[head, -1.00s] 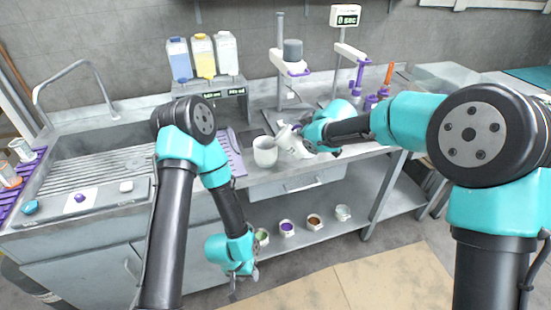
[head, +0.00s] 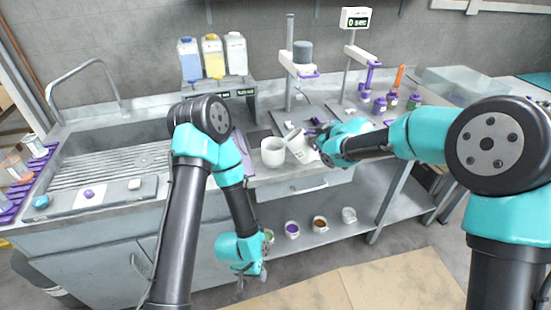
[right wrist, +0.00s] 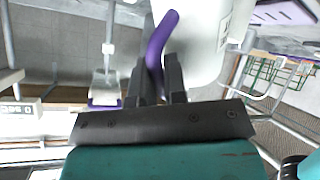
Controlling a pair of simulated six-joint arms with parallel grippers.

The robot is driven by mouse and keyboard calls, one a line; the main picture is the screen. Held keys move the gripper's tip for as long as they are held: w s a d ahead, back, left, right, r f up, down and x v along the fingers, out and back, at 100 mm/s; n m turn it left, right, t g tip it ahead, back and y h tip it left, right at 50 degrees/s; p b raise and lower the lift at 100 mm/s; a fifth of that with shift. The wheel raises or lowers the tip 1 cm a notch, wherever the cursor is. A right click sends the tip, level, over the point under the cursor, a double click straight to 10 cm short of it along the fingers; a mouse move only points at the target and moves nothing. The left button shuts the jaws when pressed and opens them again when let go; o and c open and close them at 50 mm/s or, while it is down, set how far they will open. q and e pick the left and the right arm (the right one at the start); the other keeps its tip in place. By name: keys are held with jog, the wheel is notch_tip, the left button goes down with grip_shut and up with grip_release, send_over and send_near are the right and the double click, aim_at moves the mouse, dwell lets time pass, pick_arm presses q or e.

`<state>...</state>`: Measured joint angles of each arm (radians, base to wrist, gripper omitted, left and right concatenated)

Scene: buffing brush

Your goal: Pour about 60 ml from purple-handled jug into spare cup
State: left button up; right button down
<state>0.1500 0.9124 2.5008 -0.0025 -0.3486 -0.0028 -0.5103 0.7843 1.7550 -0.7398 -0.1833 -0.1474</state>
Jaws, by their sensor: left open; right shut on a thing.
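The white jug (head: 301,149) is tilted left, its mouth close beside the rim of a pale cup (head: 273,153) standing upright at the counter's front. In the right wrist view the purple handle (right wrist: 158,42) runs between my fingers beside the jug's white body (right wrist: 198,38). My right gripper (right wrist: 158,82) is shut on that handle; in the head view it is just right of the jug. My left gripper (head: 252,277) is open and empty, hanging low in front of the counter. The contents of jug and cup cannot be made out.
A stand with a grey top (head: 303,52) and a display reading 0 sec (head: 356,18) stand behind. Coloured bottles (head: 213,56) sit on a rack at the back. Several small cups (head: 320,223) are on the lower shelf. The sink (head: 125,155) lies left.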

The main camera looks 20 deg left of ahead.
jog(key=shift+d+f, duration=0.2)
jog(key=shift+f+y, duration=0.1)
jog(key=shift+y, duration=0.2)
jog(key=d+f+m+t+y+b, duration=0.2)
jog(key=d+f+m+y+b, duration=0.1)
jog(key=d+f+y+b, duration=0.2)
jog(key=shift+d+f+y+b, duration=0.4)
jog(key=shift+d+f, duration=0.15)
jog(key=shift+f, duration=0.25)
dwell(0.5)
dwell(0.5)
